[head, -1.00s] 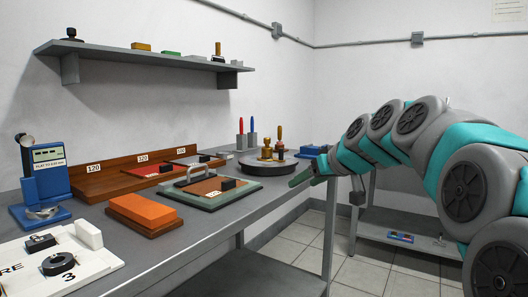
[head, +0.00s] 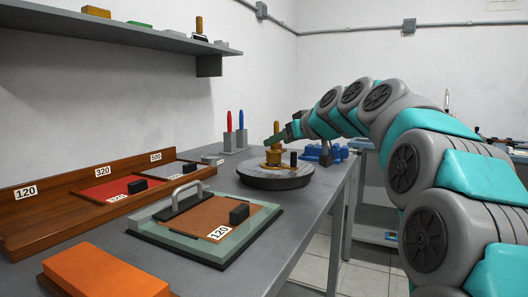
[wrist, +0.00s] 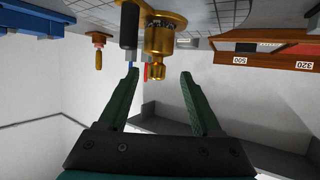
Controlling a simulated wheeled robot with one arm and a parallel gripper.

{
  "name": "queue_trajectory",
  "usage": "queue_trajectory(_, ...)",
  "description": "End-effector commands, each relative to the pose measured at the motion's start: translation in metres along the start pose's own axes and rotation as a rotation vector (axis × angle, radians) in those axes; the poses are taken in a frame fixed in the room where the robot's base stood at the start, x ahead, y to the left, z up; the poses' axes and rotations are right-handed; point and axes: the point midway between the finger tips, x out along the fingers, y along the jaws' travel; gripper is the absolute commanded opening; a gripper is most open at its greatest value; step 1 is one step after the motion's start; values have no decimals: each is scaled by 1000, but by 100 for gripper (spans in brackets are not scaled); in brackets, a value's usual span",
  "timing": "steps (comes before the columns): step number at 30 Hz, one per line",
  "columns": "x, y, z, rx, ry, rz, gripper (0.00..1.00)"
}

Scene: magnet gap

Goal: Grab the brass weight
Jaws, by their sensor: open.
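The brass weight (head: 273,157) stands on a round dark plate (head: 275,181) near the bench's far right end. My gripper (head: 277,138) is at the top of the weight in the head view. The wrist view appears upside down; there the brass weight (wrist: 162,38) hangs from the top with its knob between the open green fingertips (wrist: 159,75). The fingers stand apart on either side and the jaws hold nothing. Whether the knob is fully between them in depth is hard to tell.
A black cylinder (head: 293,159) stands close beside the weight on the plate. A stand with red and blue pens (head: 235,141) is behind left, a blue device (head: 325,152) behind right. A handled board (head: 205,225) and a wooden rack (head: 40,230) lie nearer.

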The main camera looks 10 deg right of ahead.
Motion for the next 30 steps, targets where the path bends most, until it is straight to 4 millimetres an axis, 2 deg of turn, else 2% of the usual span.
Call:
queue_trajectory(6,22,1,0,1,-1,0,66)
queue_trajectory(11,31,2,-2,1,-3,0,66)
queue_trajectory(21,72,5,-7,0,-4,-1,66)
queue_trajectory(29,75,4,-7,0,-2,-1,66)
queue_trajectory(30,75,4,-7,0,-2,-1,61)
